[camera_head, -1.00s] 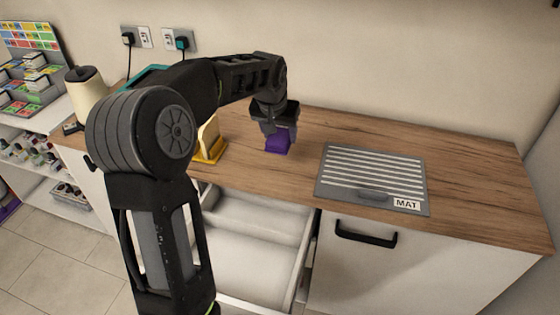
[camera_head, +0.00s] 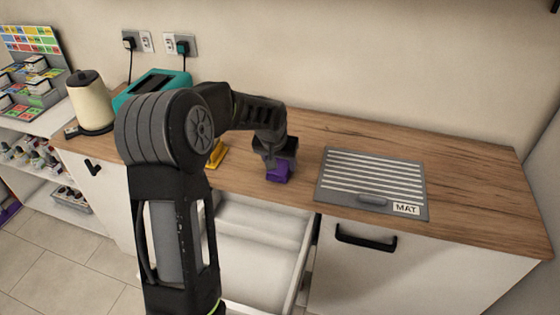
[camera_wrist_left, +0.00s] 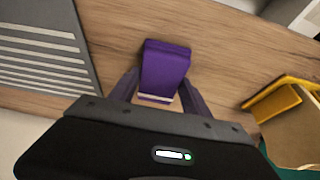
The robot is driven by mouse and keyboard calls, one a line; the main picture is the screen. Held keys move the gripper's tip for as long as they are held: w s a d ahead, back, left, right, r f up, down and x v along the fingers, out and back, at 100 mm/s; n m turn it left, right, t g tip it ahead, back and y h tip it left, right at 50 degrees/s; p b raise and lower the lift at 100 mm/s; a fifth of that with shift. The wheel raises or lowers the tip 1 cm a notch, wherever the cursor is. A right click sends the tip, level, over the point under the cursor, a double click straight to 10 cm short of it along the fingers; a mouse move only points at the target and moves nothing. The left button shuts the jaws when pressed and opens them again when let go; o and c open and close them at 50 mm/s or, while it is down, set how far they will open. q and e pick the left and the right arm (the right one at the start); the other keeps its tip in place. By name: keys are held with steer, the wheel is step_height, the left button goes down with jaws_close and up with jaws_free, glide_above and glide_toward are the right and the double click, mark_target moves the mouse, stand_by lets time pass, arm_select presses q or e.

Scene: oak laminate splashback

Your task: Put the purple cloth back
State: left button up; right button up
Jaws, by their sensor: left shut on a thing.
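The purple cloth (camera_head: 279,173) is a small folded block at the front part of the wooden worktop, close to its front edge. My left gripper (camera_head: 274,163) points down from above and is shut on it. In the left wrist view the cloth (camera_wrist_left: 165,65) sits between the two fingers (camera_wrist_left: 160,95), with the worktop behind it. I cannot tell whether the cloth touches the worktop. An open white drawer (camera_head: 262,247) lies below the worktop edge, in front of the cloth. My right gripper is not in view.
A grey ribbed mat (camera_head: 372,180) labelled MAT lies right of the cloth. A yellow holder (camera_head: 217,155) stands to its left, partly behind my arm. A teal appliance (camera_head: 160,86) and a cream kettle (camera_head: 90,102) stand further left. The worktop's right end (camera_head: 470,175) is clear.

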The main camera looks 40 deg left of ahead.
arm_select(q)
steer(key=o, duration=0.8)
steer(key=shift+f, duration=0.15)
steer(key=o, duration=0.5)
steer(key=shift+r, duration=0.45)
steer(key=v, duration=1.1)
steer(key=shift+s+r+b, duration=0.2)
steer(key=shift+b, duration=0.25)
steer(key=shift+d, duration=0.1)
